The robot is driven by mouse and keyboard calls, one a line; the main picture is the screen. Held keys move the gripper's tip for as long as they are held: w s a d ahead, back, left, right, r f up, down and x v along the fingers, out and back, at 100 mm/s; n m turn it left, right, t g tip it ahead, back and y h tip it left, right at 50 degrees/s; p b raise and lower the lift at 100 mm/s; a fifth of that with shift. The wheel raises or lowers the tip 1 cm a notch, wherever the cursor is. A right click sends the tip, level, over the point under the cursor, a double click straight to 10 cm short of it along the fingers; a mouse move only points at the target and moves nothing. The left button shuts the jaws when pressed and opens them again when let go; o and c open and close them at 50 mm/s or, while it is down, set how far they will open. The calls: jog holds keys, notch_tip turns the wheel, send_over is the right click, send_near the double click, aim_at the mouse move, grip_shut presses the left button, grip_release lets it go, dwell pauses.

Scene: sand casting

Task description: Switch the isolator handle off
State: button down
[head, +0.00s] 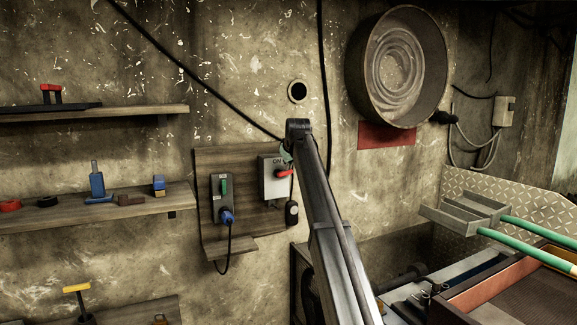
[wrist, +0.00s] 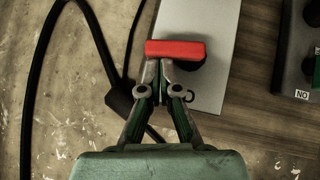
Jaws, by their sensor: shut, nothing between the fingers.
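The isolator is a light grey box (head: 272,188) on a wooden wall board, with an "ON" label near its top. Its red handle (head: 284,173) lies roughly level and points right in the head view. In the head view the fingers are mostly hidden by my arm.
A dark switch box (head: 222,195) with a green button and blue plug is left of the isolator. A black cable with a small black block (wrist: 119,101) hangs beside it. Shelves (head: 100,208) with tools are farther left; a round sieve (head: 398,66) hangs upper right.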

jog(key=s+r+b, duration=0.2)
jog(key=s+r, duration=0.5)
jog(key=r, duration=0.4)
jog(key=shift+s+d, duration=0.15)
jog(key=shift+d, duration=0.25)
